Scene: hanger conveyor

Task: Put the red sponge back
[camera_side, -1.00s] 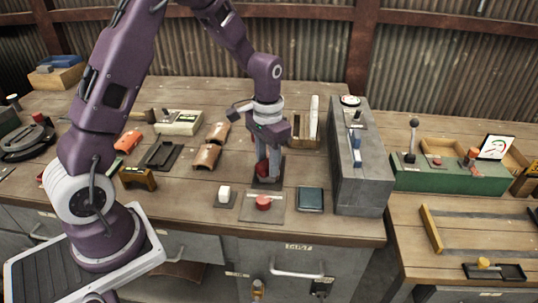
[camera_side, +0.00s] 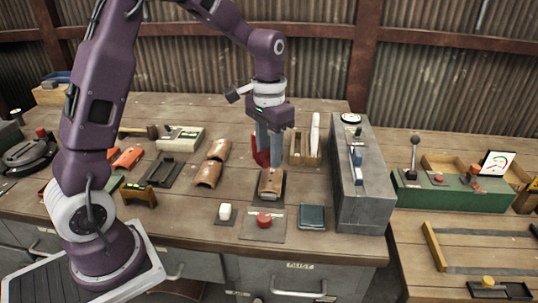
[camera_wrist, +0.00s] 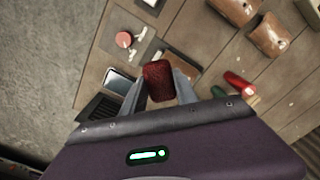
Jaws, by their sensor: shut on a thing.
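The red sponge (camera_wrist: 158,80) is a dark red, rounded block with a rough face. In the wrist view it sits between the two grey fingers of my gripper (camera_side: 269,162), which are shut on it. In the side view the fingers point down above a dark pad (camera_side: 271,202). A brown curved block (camera_side: 270,182) is on this pad, just below the fingertips. A red shape shows beside the fingers in the side view; I cannot tell how much of it is the sponge.
Two brown curved blocks lie left. A wooden box (camera_side: 305,150) and a tall grey cabinet (camera_side: 360,185) stand right. A red-and-green object (camera_wrist: 238,84) lies behind.

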